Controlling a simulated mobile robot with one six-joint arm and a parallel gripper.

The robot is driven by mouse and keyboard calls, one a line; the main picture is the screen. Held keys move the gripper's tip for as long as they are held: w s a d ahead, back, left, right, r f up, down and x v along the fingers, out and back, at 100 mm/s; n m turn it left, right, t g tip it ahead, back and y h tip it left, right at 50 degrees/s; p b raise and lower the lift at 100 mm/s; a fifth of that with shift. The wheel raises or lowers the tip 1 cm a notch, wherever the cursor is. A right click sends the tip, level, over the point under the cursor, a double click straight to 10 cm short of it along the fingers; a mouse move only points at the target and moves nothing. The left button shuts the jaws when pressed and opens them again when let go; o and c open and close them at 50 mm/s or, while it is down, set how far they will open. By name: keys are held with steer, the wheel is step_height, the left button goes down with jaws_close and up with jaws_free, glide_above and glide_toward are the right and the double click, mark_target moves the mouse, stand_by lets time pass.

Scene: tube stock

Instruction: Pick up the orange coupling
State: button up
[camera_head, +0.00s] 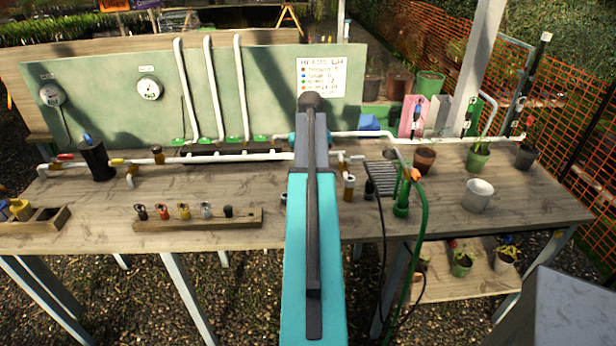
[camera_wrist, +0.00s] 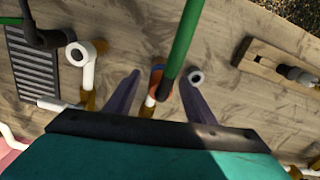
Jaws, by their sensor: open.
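In the wrist view, my gripper (camera_wrist: 159,78) is open, with its two dark fingers spread apart. An orange ring-like piece (camera_wrist: 156,78), apparently the orange coupling, shows between the fingertips, partly covered by a green tube. I cannot tell its depth or whether a finger touches it. In the head view my turquoise arm hides the gripper and the table beneath it. Two other orange pieces show there: an orange-red fitting (camera_head: 164,212) in the wooden rack, and an orange connector (camera_head: 416,174) at the top of the green hose.
The wooden rack (camera_head: 240,217) holds several fittings left of my arm. White piping (camera_head: 230,158) runs along the back of the table. A black grille (camera_head: 381,177) and the green hose (camera_head: 422,230) are right of my arm. A white pot (camera_head: 477,196) stands farther right.

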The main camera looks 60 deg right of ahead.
steer(key=c, duration=1.2)
steer(key=shift+o, duration=0.2)
steer(key=shift+r, duration=0.15)
steer(key=shift+r+p, duration=1.4)
steer(key=shift+r, duration=0.35)
steer(key=s+a+r+p, duration=0.1)
steer(key=s+a+p, duration=0.3)
steer(key=s+a, duration=0.6)
steer(key=shift+s+a, duration=0.2)
steer(key=shift+a, duration=0.9)
steer(key=shift+r, duration=0.1)
steer(key=shift+r, duration=0.15)
steer(key=shift+r+p, duration=1.55)
steer(key=shift+r, duration=0.8)
